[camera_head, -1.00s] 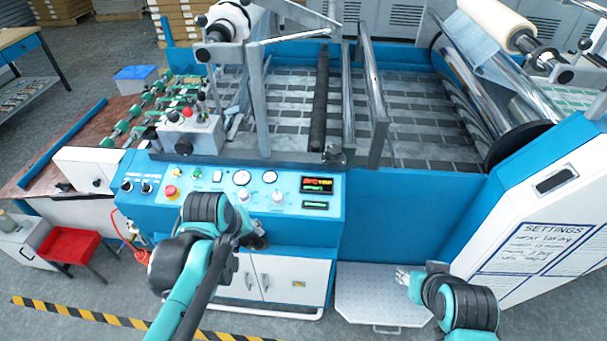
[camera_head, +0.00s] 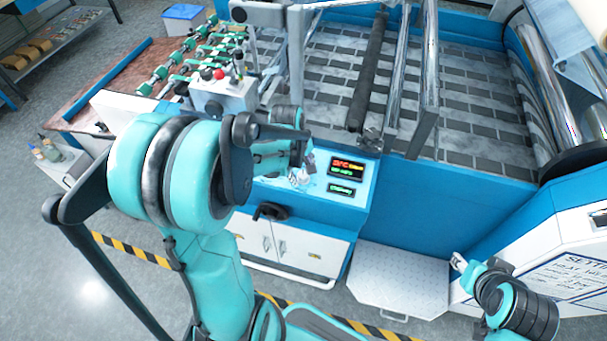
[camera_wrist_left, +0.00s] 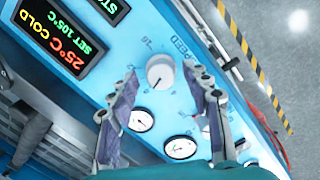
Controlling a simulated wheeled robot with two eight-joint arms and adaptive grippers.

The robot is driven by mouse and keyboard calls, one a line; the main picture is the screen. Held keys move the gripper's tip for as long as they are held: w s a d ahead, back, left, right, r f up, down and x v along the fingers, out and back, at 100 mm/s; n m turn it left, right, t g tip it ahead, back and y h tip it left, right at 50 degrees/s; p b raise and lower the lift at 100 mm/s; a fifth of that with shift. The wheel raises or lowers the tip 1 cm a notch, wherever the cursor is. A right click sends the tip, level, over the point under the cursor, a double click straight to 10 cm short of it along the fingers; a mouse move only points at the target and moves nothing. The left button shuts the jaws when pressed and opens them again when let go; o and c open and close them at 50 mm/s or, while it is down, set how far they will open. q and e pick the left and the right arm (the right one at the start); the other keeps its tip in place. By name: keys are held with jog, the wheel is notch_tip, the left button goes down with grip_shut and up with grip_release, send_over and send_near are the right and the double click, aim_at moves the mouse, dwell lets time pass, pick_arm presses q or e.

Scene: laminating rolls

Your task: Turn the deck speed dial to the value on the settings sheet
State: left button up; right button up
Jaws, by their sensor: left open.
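The white speed dial (camera_wrist_left: 160,72) sits on the blue control panel in the left wrist view, with the word SPEED and scale marks beside it. My left gripper (camera_wrist_left: 161,76) is open, one finger on each side of the dial; I cannot tell whether they touch it. In the head view my left gripper (camera_head: 301,174) is at the panel and largely hides the dial area. The settings sheet (camera_head: 570,275) is on the white housing at the right, cut by the frame edge and too small to read. My right gripper (camera_head: 459,262) is away from the panel, its opening unclear.
A display (camera_head: 347,168) reads 25°C COLD and SET 105°C in the wrist view. Gauges (camera_wrist_left: 142,120) lie near the dial. A lever box (camera_head: 222,98) stands behind the panel. A metal step plate (camera_head: 400,278) lies on the floor to the right.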

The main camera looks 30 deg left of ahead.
pick_arm(q)
jog(key=shift+f, duration=0.4)
grip_shut()
jog(key=shift+m, duration=0.4)
jog(key=m, duration=0.5)
jog(key=shift+d+g+b, duration=0.1)
jog(key=shift+g+b, duration=0.2)
jog(key=shift+b, duration=0.05)
jog(key=m, duration=0.5)
jog(key=shift+m+y, duration=0.4)
